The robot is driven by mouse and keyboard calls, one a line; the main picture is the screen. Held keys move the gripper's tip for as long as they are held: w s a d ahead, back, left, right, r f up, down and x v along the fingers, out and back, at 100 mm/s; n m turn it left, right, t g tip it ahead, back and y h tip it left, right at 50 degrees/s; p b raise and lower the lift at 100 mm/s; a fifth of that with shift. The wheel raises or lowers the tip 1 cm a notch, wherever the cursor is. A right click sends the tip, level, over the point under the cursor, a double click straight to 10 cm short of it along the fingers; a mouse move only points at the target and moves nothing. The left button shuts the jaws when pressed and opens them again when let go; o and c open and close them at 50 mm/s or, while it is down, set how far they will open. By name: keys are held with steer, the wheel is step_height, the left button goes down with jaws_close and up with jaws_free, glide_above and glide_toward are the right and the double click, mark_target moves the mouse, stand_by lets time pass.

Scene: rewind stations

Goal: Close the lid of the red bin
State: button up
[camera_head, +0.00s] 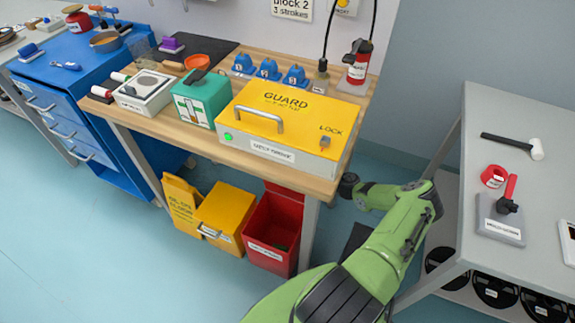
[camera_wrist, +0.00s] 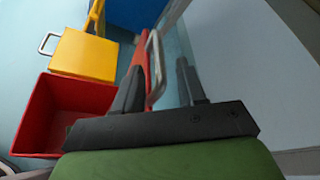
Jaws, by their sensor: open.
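The red bin (camera_head: 270,240) stands on the floor under the front right of the workbench, with its top open. In the wrist view the open red bin (camera_wrist: 58,118) is at the left. Its red lid (camera_wrist: 140,58) stands raised, edge-on, with a metal handle (camera_wrist: 153,70) on the side away from the opening. My gripper (camera_wrist: 160,65) is open, with the lid edge and handle showing between its two dark fingers. I cannot tell whether they touch. In the head view my fingers are hidden beside the bench corner.
A yellow bin (camera_head: 224,216) with its lid down stands left of the red bin, beside a yellow floor sign (camera_head: 182,204). The wooden workbench (camera_head: 150,120) and its leg (camera_head: 309,235) are close to my arm. A grey table (camera_head: 470,130) is at the right.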

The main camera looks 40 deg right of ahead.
steer(key=b+x, duration=0.1)
steer(key=x, duration=0.3)
steer(key=shift+w+a+f, duration=0.1)
steer(key=shift+w+f, duration=0.1)
steer(key=shift+w, duration=0.1)
jaws_close()
